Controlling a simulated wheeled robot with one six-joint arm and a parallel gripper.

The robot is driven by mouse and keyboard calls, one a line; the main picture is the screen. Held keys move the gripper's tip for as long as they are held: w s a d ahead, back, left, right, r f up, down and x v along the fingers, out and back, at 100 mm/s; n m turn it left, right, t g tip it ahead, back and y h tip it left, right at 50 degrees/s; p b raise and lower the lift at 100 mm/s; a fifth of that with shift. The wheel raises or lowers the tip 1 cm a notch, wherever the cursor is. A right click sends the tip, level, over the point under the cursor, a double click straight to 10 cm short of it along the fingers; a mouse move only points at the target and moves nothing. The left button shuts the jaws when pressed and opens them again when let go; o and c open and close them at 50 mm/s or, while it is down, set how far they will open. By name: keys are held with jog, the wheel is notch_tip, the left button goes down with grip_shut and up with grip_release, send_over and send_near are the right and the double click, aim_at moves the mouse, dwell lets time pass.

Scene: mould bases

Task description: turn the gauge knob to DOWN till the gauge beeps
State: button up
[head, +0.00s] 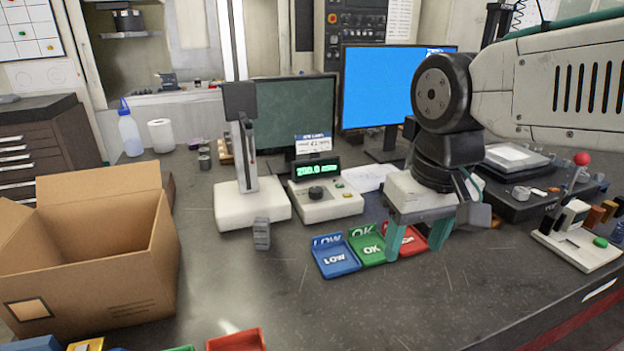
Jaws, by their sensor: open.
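The gauge box (341,208) is a white unit in the middle of the table. Its black display (316,170) shows green digits that look like 200.0, with small text after them. A dark round knob (317,193) sits on its top face, with small coloured buttons at its right. The markings around the knob are too small to read. My gripper (415,246) has green fingers, points down and is open and empty. It hangs to the right of the gauge, in front of part of the red tray (411,231), and is apart from the knob.
A gauge stand with a white base (232,212) stands left of the gauge, with a small grey block (262,234) before it. A blue LOW tray (335,262) and a green OK tray (368,251) lie in front. An open carton (110,270) stands left; the front table is mostly clear.

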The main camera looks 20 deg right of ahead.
jog(key=w+a+r+m, duration=0.1)
jog(key=w+r+m, duration=0.2)
jog(key=w, duration=1.4)
jog(key=m+g, duration=0.1)
jog(key=m, duration=0.2)
send_over(315, 189)
jog(key=f, duration=0.4)
jog(key=shift+s, duration=0.2)
jog(key=shift+w+f, duration=0.15)
jog(key=shift+f, duration=0.1)
notch_tip(315, 189, down, 7)
jog(key=shift+f, duration=0.1)
jog(key=c, duration=1)
